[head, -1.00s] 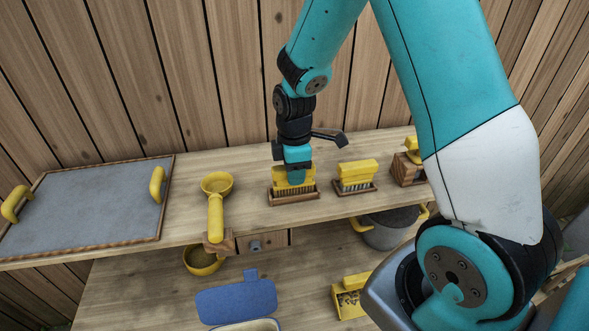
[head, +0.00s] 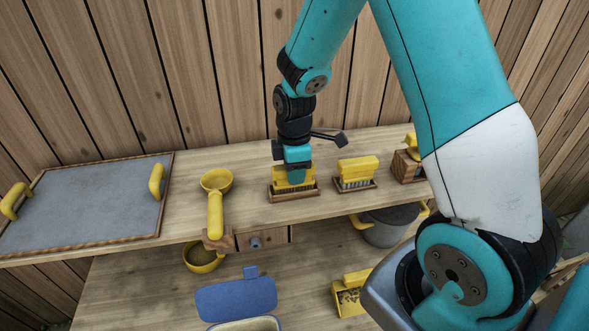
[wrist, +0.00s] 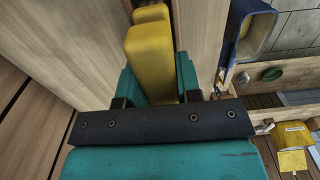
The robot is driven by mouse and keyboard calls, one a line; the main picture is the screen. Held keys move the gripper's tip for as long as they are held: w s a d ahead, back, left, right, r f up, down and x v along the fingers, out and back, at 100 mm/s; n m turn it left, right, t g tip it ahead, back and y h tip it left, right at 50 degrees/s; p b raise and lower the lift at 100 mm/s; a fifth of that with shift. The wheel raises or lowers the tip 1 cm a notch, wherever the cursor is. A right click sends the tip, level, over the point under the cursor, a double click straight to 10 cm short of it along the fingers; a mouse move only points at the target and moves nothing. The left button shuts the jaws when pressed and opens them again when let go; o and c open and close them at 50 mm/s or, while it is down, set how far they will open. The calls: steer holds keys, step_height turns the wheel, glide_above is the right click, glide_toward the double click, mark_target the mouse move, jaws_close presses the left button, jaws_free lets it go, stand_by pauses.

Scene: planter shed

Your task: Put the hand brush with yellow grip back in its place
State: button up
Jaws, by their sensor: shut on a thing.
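The hand brush with yellow grip (head: 282,177) is upright in a shallow brown wooden holder (head: 294,197) on the upper shelf, bristles down. My gripper (head: 296,176) points straight down and is shut on the brush's yellow grip. In the wrist view the yellow grip (wrist: 150,65) lies between the teal fingers of my gripper (wrist: 157,85). The bristles are partly visible above the holder's front edge. I cannot tell whether they touch its floor.
A similar yellow brush (head: 357,165) stands in its own holder close to the right, with a wooden block (head: 406,167) beyond it. A yellow scoop (head: 216,205) and a grey tray (head: 90,210) are to the left. The plank wall (head: 200,80) is behind.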

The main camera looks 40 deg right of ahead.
steer(key=o, duration=1.1)
steer(key=shift+f, duration=0.1)
step_height(320, 180, up, 18)
steer(key=b, duration=0.2)
steer(key=shift+f+b, duration=0.25)
steer(key=shift+b, duration=0.1)
